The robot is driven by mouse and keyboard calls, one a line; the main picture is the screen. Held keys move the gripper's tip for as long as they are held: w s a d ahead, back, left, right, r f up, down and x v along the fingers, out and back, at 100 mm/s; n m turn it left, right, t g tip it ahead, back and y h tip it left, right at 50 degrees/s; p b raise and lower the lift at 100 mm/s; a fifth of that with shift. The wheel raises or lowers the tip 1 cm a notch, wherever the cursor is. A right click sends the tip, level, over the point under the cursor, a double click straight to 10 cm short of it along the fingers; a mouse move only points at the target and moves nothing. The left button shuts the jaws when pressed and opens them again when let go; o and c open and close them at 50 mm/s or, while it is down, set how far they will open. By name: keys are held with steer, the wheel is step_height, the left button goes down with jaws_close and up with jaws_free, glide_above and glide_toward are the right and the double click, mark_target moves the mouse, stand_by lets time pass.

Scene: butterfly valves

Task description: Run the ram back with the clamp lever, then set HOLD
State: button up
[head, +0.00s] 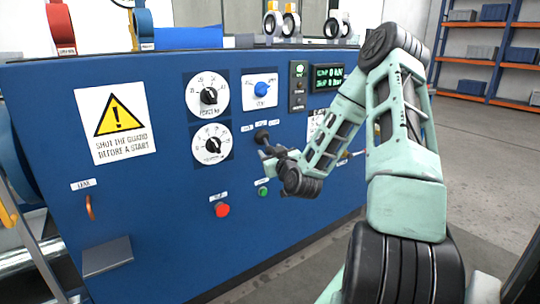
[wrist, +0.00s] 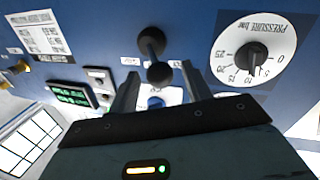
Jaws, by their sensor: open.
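The clamp lever, a black rod with a ball end (head: 262,135), sticks out of the blue panel; I take it for the clamp lever, as its label is unreadable. In the wrist view the lever's ball (wrist: 159,73) shows between my fingertips. My gripper (head: 268,155) is open, and its fingertips (wrist: 160,78) lie either side of the ball in the picture; I see no contact. The blue selector knob (head: 261,89) sits on a white plate above the lever; in the wrist view it (wrist: 155,101) is partly hidden by my gripper. Its setting is unreadable. The ram is not identifiable.
Force dial (head: 208,96) and pressure dial (head: 213,144) are left of the lever. A green-lit display (head: 327,77) is upper right. A red button (head: 221,209) and green button (head: 263,191) are below. A warning sign (head: 115,122) and copper handle (head: 89,207) are at left.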

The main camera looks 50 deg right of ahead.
steer(key=shift+x, duration=0.9)
steer(key=shift+c, duration=0.3)
jaws_close()
steer(key=shift+s+d+n+t+y+p, duration=0.15)
steer(key=shift+s+d+n+t+y, duration=0.2)
steer(key=shift+d+n+y, duration=0.7)
steer(key=shift+s+d+n+t+y+p, duration=0.2)
steer(key=shift+s+d+n+t+y, duration=0.3)
steer(key=shift+y, duration=1)
steer(key=shift+s+d+n+t+y+p, duration=0.2)
steer(key=shift+d+n+y, duration=0.45)
steer(key=shift+n+y, duration=0.45)
